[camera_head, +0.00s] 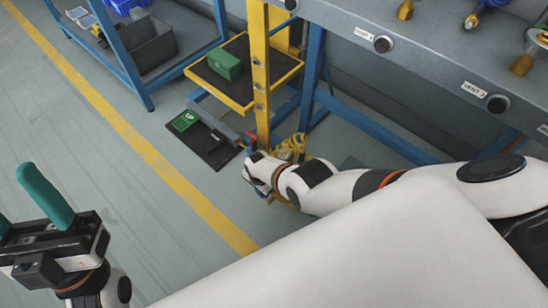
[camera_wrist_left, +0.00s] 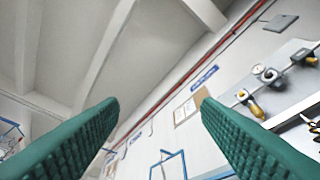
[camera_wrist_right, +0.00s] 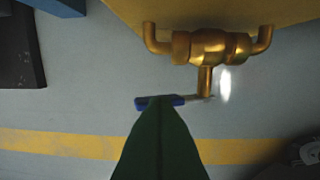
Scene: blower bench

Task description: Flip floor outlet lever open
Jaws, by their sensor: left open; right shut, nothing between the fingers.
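The floor outlet is a brass valve (camera_wrist_right: 212,46) with bent pipe ends, seen at the top of the right wrist view. A stem drops from it to a lever with a blue grip (camera_wrist_right: 141,103). My right gripper (camera_wrist_right: 160,100) is shut and empty, its green fingertips overlapping the middle of the lever in that view; I cannot tell whether they touch it. In the head view my right arm hides the valve and the fingertips beside the yellow post. My left gripper (camera_wrist_left: 160,102) is open and empty, raised away from the outlet; it also shows in the head view (camera_head: 22,200).
A yellow post (camera_head: 260,75) carries a yellow-edged shelf with a green box (camera_head: 224,65). A dark mat (camera_head: 215,150) lies on the floor. A grey bench (camera_head: 420,55) with brass valves stands at upper right. The floor left of the yellow line (camera_head: 130,125) is clear.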

